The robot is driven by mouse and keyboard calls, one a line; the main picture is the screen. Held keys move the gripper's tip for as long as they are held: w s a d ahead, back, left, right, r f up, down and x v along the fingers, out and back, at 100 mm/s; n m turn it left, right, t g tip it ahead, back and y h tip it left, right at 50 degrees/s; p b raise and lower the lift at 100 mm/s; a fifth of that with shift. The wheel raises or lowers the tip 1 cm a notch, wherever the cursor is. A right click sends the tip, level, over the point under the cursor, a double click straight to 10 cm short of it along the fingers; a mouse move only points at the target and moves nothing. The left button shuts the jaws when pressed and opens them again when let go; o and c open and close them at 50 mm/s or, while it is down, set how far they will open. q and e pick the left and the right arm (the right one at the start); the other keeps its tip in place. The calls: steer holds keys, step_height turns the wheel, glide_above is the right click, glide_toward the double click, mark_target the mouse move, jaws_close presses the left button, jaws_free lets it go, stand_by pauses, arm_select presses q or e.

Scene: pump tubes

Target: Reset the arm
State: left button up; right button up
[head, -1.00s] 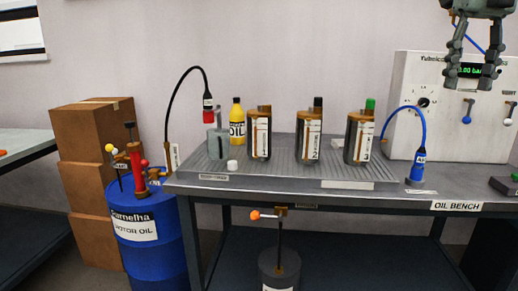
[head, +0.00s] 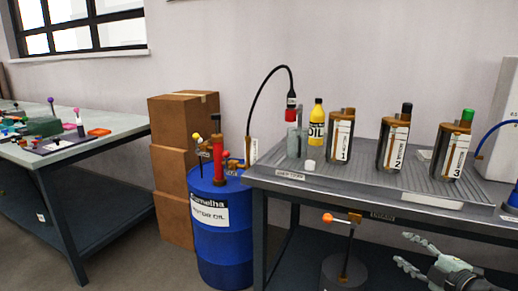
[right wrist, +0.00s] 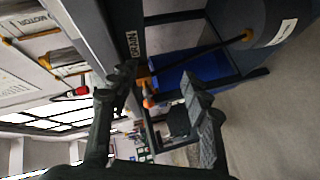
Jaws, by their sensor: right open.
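My right gripper (head: 402,249) is at the bottom right of the head view, low in front of the bench and below its top. Its fingers point left, are spread apart and hold nothing. In the right wrist view the two fingers of the gripper (right wrist: 158,84) also stand apart, with the bench underside and a blue drum (right wrist: 190,78) behind them. My left gripper does not show in either view.
The oil bench (head: 290,183) carries a black hose with a red tip (head: 291,115), a yellow oil bottle (head: 317,125) and canisters marked 1, 2 and 3 (head: 452,150). The blue drum (head: 222,245) and stacked boxes (head: 176,168) stand left. A second table (head: 110,125) is at far left.

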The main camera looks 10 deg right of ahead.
steer(key=s+a+f+m+g+h, duration=0.35)
steer(key=s+f+m, duration=0.35)
steer(key=f, duration=0.5)
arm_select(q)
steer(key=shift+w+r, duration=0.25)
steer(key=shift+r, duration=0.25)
arm_select(e)
steer(key=s+a+f+m+g, duration=0.3)
steer(key=s+a+f, duration=0.3)
steer(key=s, duration=0.4)
steer(key=s+a+f+m+g, duration=0.3)
steer(key=s+a+f+g, duration=0.2)
steer(key=s+a, duration=0.4)
steer(key=shift+s+a+f+m+y, duration=0.3)
steer(key=shift+s+f, duration=0.25)
steer(key=shift+f, duration=0.3)
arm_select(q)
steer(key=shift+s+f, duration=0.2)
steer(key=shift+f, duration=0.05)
arm_select(e)
steer(key=shift+g, duration=0.35)
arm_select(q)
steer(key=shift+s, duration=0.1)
